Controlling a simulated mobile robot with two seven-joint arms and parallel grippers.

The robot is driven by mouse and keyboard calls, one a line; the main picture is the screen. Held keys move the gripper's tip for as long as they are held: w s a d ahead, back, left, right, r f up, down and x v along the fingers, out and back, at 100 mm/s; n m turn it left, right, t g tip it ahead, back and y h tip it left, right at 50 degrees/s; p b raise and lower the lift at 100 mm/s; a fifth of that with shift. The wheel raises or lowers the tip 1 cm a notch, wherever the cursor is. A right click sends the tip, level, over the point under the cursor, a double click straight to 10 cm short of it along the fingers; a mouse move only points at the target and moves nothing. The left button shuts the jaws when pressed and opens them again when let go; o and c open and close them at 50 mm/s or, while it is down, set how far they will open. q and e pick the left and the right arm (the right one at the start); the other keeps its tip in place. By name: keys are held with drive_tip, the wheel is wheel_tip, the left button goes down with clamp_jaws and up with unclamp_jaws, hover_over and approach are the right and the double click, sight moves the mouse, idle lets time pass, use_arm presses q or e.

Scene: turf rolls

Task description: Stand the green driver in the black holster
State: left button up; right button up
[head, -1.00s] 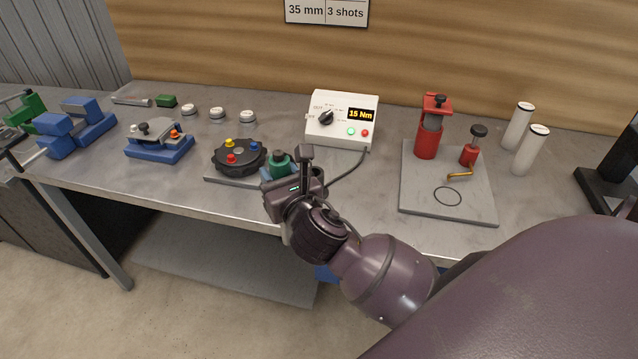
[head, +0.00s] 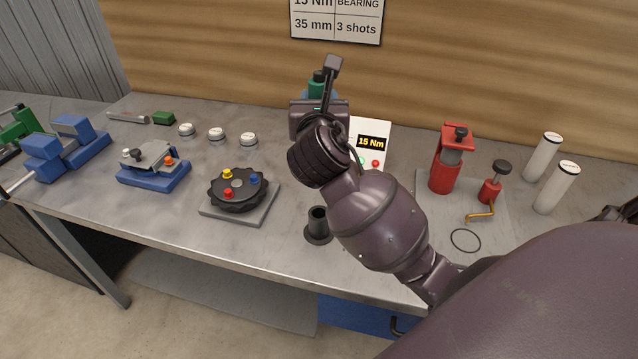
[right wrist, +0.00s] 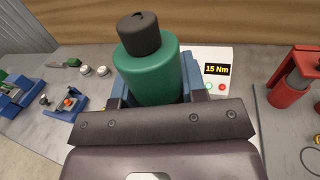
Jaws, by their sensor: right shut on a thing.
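The green driver (right wrist: 150,72), with a black cap on top, is held in my right gripper (head: 322,92). In the head view only a bit of the green driver (head: 317,80) shows behind the gripper, raised above the bench in front of the back board. The blue jaws (right wrist: 188,78) close on its sides in the right wrist view; its lower end is hidden. The black holster (head: 318,225) is an upright open tube with a round base near the bench's front edge. It stands empty, in front of and below my right gripper. My left gripper is not in view.
A white controller (head: 371,142) reading 15 Nm is partly hidden behind my right arm. A black disc fixture (head: 238,190) with coloured knobs is left of the holster. A red press (head: 453,160) and white cylinders (head: 556,187) stand right.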

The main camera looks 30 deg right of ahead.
wheel_tip(320, 180, down, 10)
drive_tip(key=shift+f+b, duration=0.2)
drive_tip(key=shift+b, duration=0.25)
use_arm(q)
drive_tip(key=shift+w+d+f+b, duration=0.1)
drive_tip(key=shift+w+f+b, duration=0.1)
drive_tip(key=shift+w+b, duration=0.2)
use_arm(e)
drive_tip(key=shift+f, duration=2.9)
drive_tip(key=o, duration=1)
drive_tip(key=shift+s+a, duration=0.1)
drive_tip(key=shift+s, duration=0.05)
use_arm(q)
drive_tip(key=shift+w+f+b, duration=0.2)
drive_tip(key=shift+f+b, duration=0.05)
drive_tip(key=shift+b, duration=0.2)
use_arm(e)
drive_tip(key=v, duration=1.1)
drive_tip(key=shift+s+a, duration=0.15)
drive_tip(key=shift+s, duration=0.15)
